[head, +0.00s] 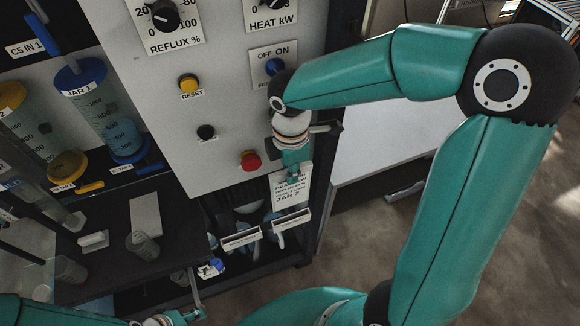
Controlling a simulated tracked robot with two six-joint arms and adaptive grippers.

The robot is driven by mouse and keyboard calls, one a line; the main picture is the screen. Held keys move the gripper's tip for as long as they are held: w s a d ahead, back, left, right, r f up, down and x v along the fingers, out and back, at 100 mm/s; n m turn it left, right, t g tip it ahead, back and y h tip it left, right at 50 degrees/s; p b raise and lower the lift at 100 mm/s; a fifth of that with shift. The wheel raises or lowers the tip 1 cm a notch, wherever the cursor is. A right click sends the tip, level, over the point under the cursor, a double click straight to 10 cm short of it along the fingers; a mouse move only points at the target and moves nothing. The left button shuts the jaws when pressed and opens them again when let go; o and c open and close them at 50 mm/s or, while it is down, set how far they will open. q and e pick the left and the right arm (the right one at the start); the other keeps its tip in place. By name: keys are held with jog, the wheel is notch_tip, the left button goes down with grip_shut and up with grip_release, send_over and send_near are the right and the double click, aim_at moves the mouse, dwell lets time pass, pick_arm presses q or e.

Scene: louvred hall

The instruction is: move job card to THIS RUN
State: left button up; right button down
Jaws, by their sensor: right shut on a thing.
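The job card (291,196) is a white sheet with black print; "JAR 2" is legible on it. My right gripper (294,177) points down and is shut on the card's top edge, in front of the lower right of the grey panel. The card's lower edge is at a white-labelled holder (291,221); I cannot tell whether it is in it or just in front. A second labelled holder (241,239) is to its left. Both labels are too small to read surely. My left gripper (195,315) is at the bottom edge, partly cut off; its fingers are unclear.
The grey control panel (225,130) carries knobs, a red button (251,161) and a yellow RESET button (189,84). Jar 1 (84,97) and other jars stand left. A dark bench (100,265) holds a beaker (143,246). Open floor lies right.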

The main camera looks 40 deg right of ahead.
jog(key=b, duration=0.4)
send_over(291, 197)
jog(key=shift+f, duration=2.9)
jog(key=shift+r, duration=0.3)
jog(key=shift+f, duration=0.2)
jog(key=shift+f+b, duration=2.2)
jog(key=shift+f, duration=0.55)
jog(key=c, duration=1.1)
grip_release()
